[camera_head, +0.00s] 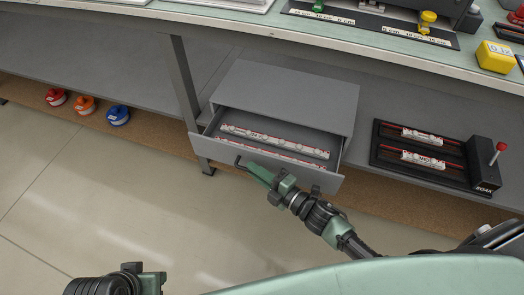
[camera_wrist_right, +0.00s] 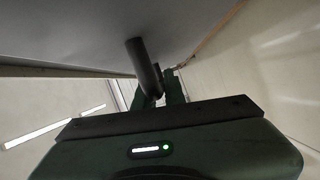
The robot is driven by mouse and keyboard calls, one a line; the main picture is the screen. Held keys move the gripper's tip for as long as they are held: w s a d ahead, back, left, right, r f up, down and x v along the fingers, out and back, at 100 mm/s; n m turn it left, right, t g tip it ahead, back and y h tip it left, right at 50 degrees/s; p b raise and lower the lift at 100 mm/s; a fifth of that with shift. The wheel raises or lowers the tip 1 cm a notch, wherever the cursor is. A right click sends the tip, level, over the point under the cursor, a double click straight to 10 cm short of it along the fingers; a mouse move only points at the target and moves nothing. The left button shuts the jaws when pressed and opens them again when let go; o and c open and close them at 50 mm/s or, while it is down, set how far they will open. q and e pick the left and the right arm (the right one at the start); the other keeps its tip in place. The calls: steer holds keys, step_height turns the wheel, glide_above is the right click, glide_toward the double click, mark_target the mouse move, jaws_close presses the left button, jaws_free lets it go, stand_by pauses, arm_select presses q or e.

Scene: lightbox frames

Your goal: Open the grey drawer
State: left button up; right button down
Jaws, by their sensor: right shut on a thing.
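The grey drawer (camera_head: 262,161) stands pulled partly out of its grey cabinet (camera_head: 290,93) under the bench. Two white and red strips (camera_head: 270,138) lie inside it. My right gripper (camera_head: 257,172) is at the drawer's front, left of its middle. In the right wrist view, my right gripper (camera_wrist_right: 160,97) is shut on a dark bar-shaped handle (camera_wrist_right: 144,65) beside a grey panel.
A black rack (camera_head: 420,172) with white and red pieces and a red-knobbed lever stands right of the cabinet. A bench leg (camera_head: 185,85) stands close left of the drawer. The floor in front is clear.

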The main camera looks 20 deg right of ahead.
arm_select(q)
steer(key=shift+w+r+p, duration=0.15)
steer(key=shift+r+p, duration=0.3)
steer(key=shift+r, duration=0.2)
arm_select(e)
steer(key=s+a, duration=0.3)
steer(key=s, duration=0.2)
steer(key=shift+s+a, duration=0.15)
steer(key=shift+a, duration=0.05)
steer(key=c, duration=1.5)
jaws_free()
arm_select(q)
steer(key=shift+d, duration=0.1)
steer(key=shift+w+f+p, duration=0.3)
steer(key=shift+f+p, duration=0.2)
steer(key=shift+f, duration=0.15)
arm_select(e)
steer(key=v, duration=0.7)
steer(key=shift+s+d, duration=0.2)
steer(key=shift+s, duration=0.1)
